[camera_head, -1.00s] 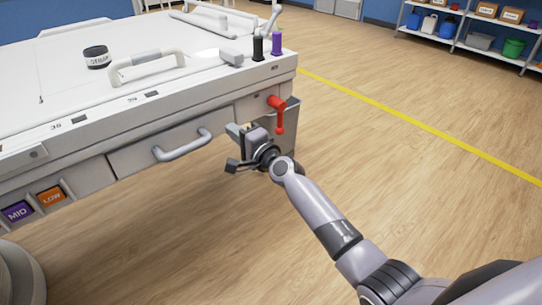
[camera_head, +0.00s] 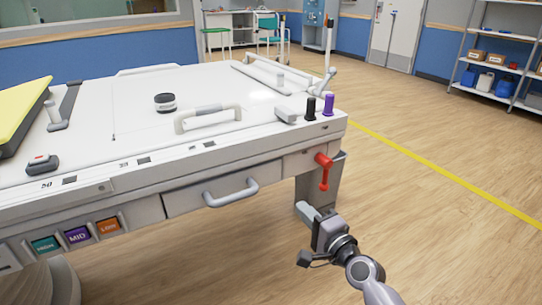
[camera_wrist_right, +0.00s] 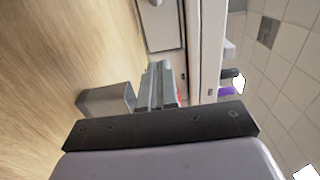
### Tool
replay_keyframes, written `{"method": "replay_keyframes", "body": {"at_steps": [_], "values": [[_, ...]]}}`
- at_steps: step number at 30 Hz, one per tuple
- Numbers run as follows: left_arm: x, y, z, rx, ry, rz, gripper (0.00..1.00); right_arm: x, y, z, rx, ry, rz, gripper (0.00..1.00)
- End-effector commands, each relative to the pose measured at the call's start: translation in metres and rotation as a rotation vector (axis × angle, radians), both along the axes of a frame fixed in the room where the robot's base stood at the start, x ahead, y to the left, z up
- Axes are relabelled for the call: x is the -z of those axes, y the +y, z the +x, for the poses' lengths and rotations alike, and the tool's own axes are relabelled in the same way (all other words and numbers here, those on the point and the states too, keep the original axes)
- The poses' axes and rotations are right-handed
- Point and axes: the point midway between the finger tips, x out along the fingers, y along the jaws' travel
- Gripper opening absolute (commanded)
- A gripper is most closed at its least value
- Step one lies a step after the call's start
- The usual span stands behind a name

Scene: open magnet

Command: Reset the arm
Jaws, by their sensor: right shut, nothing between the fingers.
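My right gripper (camera_head: 308,213) is at the lower right of the head view, in front of the white machine's right end and below the red lever (camera_head: 323,170). Its fingers are together with nothing between them; in the right wrist view the shut fingers (camera_wrist_right: 161,86) point toward the machine. The red lever hangs down from the machine's front panel and is apart from the fingers in the head view. A sliver of red shows beside the fingers in the wrist view. My left gripper is in neither view.
The white machine (camera_head: 150,161) fills the left, with a drawer handle (camera_head: 232,194), a top handle (camera_head: 207,117), a black jar (camera_head: 165,102) and black and purple knobs (camera_head: 328,104) on top. A grey bin (camera_head: 333,183) hangs at its right end. Open wooden floor lies to the right.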

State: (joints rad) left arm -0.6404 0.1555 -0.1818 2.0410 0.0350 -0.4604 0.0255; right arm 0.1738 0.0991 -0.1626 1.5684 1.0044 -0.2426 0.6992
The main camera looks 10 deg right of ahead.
Motion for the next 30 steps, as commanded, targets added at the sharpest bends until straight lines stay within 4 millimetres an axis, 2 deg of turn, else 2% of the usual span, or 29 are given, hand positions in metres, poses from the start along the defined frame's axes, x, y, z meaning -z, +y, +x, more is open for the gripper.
{"method": "replay_keyframes", "body": {"at_steps": [2, 5, 8, 12, 18, 25, 26, 27, 30], "values": [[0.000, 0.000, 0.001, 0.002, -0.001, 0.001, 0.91, 0.010, 0.001, -0.008, -0.004, 0.006, -0.044, 0.00], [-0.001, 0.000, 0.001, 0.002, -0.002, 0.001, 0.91, 0.034, 0.002, -0.030, -0.016, 0.019, -0.178, 0.00], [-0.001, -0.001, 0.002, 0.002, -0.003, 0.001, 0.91, 0.067, 0.003, -0.066, -0.046, 0.034, -0.390, 0.00], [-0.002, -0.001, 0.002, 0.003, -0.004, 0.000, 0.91, 0.110, 0.001, -0.124, -0.114, 0.050, -0.723, 0.00], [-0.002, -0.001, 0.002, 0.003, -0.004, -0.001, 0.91, 0.149, -0.007, -0.202, -0.245, 0.062, -1.146, 0.00], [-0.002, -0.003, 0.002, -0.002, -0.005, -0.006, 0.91, 0.169, -0.021, -0.275, -0.406, 0.064, -1.521, 0.00], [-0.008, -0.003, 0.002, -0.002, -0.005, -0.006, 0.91, 0.164, -0.023, -0.279, -0.419, 0.061, -1.552, 0.00], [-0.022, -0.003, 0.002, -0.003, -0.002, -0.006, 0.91, 0.148, -0.023, -0.275, -0.408, 0.058, -1.545, 0.00], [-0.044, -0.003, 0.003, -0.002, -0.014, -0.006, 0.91, 0.131, -0.024, -0.275, -0.405, 0.061, -1.545, 0.00]]}}
